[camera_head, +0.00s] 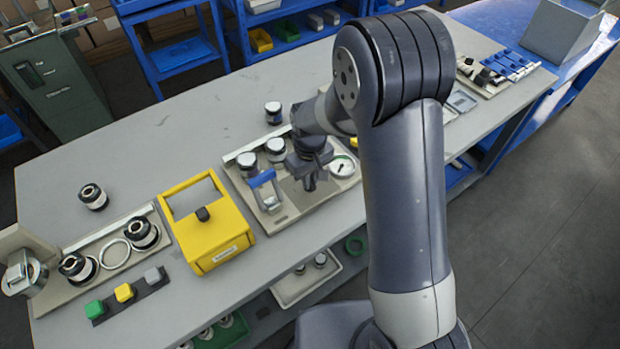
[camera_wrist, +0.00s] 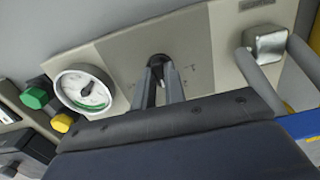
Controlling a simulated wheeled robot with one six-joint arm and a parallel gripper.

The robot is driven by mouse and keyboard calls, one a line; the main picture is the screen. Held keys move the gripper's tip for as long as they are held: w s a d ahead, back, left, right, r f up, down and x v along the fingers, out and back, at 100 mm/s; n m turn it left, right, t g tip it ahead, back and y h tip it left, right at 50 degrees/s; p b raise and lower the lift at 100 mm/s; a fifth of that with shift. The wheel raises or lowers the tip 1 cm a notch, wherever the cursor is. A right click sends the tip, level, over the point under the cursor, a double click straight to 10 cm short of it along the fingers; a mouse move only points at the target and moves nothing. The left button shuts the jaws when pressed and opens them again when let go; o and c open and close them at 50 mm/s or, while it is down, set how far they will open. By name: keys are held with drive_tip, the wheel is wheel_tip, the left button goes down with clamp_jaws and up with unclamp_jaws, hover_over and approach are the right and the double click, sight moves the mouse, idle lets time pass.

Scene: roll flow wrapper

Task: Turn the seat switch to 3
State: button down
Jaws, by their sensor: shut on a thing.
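The seat switch is a small black knob (camera_wrist: 157,59) on a beige panel (camera_wrist: 110,48) in the wrist view. My gripper (camera_wrist: 160,76) is shut on it, with one finger on each side, and hides its lower part. Small marks are printed on the panel around the knob, too small to read, so I cannot tell which number it points to. In the head view my gripper (camera_head: 309,183) is low over the beige station (camera_head: 285,212), and the knob is hidden there. A round white gauge (camera_head: 342,167) is to its right; it also shows in the wrist view (camera_wrist: 84,92).
A blue-handled clamp (camera_head: 263,180) stands close left of my gripper. Silver-topped black cylinders (camera_head: 247,162) stand behind it. A yellow box with a handle (camera_head: 215,240) is further left. A green knob (camera_wrist: 35,97) and a yellow knob (camera_wrist: 62,122) lie beyond the gauge in the wrist view.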

idle(0.4)
drive_tip(key=c, duration=1.5)
unclamp_jaws()
drive_tip(key=shift+o, duration=0.2)
wheel_tip(320, 180, up, 11)
drive_tip(key=shift+b, duration=0.35)
drive_tip(key=shift+f, duration=0.15)
wheel_tip(320, 180, down, 11)
drive_tip(key=shift+r+p, duration=0.15)
drive_tip(key=shift+p, duration=0.2)
